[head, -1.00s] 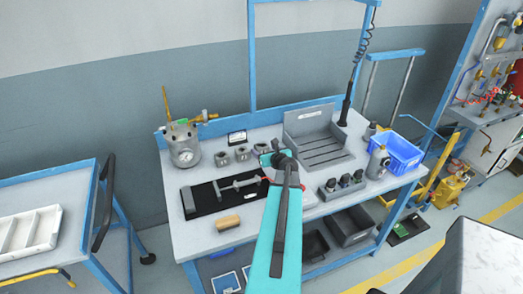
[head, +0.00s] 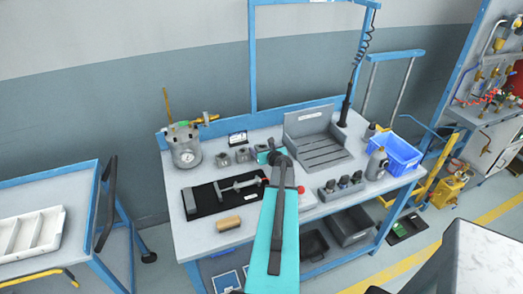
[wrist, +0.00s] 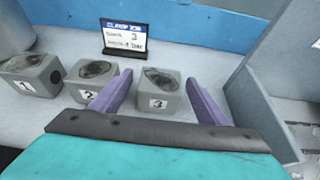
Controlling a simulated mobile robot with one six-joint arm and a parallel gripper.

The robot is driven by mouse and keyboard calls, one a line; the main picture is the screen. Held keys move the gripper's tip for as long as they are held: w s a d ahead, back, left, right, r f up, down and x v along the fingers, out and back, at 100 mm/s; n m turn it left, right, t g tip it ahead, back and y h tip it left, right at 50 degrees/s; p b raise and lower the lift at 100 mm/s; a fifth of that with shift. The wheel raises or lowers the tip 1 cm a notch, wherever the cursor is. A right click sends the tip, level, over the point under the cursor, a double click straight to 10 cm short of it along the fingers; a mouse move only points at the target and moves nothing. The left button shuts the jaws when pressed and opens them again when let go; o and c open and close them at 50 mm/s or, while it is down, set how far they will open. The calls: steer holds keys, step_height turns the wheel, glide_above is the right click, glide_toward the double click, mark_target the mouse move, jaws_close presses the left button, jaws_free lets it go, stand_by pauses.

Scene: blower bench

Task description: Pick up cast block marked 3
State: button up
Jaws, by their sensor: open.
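The cast block marked 3 (wrist: 160,91) is a grey cube with a dark round recess on top and a white label. In the wrist view it sits on the bench between the two open fingers of my gripper (wrist: 162,95), ahead of them and apart from the left one as far as I can tell. In the head view my arm's end (head: 275,155) covers most or all of block 3. Block 2 (wrist: 92,83) stands just left of it, partly behind my left finger. Block 1 (wrist: 32,75) stands further left.
A grey slotted tray (head: 320,150) is to the right. A pressure pot (head: 185,148) stands at the left, a black mat with a metal tool (head: 208,200) in front, and a blue bin (head: 400,155) at the far right.

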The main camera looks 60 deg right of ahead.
mark_target(262, 146)
steer(key=shift+w+d, duration=0.15)
steer(key=shift+w, duration=0.05)
steer(key=shift+f, duration=0.1)
stand_by(0.4)
steer(key=c, duration=1.4)
steer(key=shift+r, duration=0.25)
steer(key=shift+r+b, duration=0.35)
steer(key=shift+r, duration=4.45)
